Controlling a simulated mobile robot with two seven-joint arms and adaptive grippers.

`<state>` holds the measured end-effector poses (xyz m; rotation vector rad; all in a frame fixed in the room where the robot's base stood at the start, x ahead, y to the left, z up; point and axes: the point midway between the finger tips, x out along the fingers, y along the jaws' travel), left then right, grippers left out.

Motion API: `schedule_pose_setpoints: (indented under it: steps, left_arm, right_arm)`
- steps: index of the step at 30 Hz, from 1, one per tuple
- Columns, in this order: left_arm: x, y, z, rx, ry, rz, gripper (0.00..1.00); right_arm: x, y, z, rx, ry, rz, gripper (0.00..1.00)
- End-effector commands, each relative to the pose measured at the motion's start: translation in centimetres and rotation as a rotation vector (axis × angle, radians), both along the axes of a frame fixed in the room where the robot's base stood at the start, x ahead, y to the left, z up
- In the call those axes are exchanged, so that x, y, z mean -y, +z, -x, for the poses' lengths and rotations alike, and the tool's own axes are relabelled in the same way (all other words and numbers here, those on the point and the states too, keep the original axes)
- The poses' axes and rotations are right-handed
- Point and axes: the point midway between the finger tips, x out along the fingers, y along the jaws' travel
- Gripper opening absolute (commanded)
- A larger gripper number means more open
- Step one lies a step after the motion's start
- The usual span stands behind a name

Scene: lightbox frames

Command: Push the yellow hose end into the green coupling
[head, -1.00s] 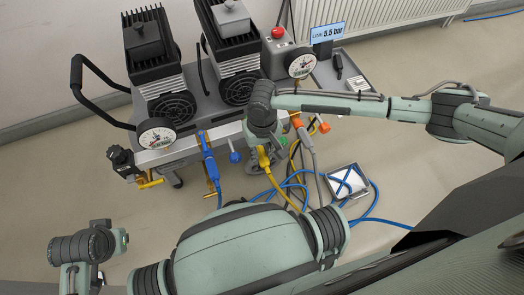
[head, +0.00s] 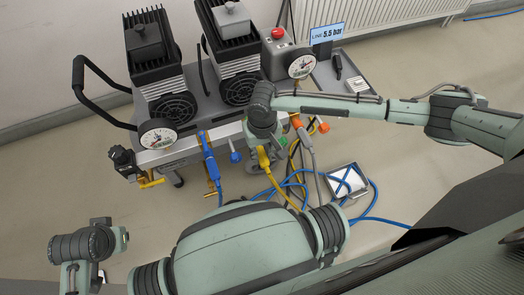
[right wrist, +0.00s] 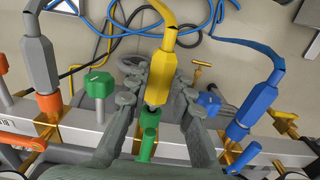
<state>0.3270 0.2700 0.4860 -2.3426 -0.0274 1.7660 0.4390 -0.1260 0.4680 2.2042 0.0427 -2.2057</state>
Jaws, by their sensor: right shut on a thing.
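The yellow hose end (right wrist: 159,72) is between the fingers of my right gripper (right wrist: 161,82), which is shut on it. The green coupling (right wrist: 148,132) sits on the grey rail just below it in the right wrist view. The metal tip of the hose end is at the coupling's mouth, roughly in line; I cannot tell how far it is inside. In the head view the yellow hose end (head: 264,157) shows under my right gripper (head: 266,138), and the arm hides the coupling. My left gripper is not in view.
A green knob (right wrist: 98,85) is close beside the left finger. A blue knob (right wrist: 208,101) is close on the right. Blue hoses (head: 300,185) and a tray (head: 347,184) lie on the floor.

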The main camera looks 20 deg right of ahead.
Motion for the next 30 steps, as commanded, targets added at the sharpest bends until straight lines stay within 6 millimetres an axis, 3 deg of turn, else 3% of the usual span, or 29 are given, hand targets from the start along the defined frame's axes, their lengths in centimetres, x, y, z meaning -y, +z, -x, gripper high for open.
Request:
schedule_pose_setpoints:
  steps: [30]
  left_arm:
    - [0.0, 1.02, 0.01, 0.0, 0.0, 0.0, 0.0]
  right_arm:
    - [-0.01, 0.19, -0.05, 0.002, -0.001, 0.0, 0.0]
